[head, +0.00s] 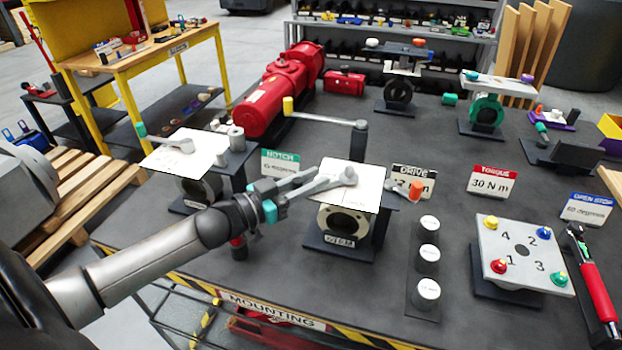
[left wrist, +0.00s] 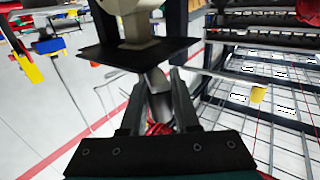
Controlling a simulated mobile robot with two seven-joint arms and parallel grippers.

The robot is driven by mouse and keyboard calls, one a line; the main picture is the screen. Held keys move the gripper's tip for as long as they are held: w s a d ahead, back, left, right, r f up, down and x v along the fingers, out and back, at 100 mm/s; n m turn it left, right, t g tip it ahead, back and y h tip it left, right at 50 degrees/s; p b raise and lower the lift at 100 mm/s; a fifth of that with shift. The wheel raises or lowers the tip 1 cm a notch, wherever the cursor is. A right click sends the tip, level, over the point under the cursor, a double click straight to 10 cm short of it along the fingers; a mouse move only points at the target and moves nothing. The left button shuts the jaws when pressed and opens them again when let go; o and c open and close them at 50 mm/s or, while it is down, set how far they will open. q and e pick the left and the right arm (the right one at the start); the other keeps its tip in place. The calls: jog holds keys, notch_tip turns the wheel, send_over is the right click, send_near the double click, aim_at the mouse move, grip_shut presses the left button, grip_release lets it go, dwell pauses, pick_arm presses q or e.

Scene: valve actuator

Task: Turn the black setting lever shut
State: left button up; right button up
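The middle valve (head: 343,222) has a white-topped plate with a grey lever (head: 346,177) on it, its hub on the plate. In the left wrist view, a grey bar (left wrist: 159,97) lies between the fingers, below a black plate (left wrist: 135,52). Contact with the fingers is unclear. My right gripper is not in view.
A left valve plate (head: 180,158) carries a green-gripped lever. An orange-knobbed lever (head: 410,188) is right of the middle plate. White round pieces (head: 429,252) stand in a row front right, beside a numbered plate (head: 523,262). A red motor (head: 275,92) lies behind.

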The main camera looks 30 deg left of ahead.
pick_arm(q)
grip_shut()
dwell(1.0)
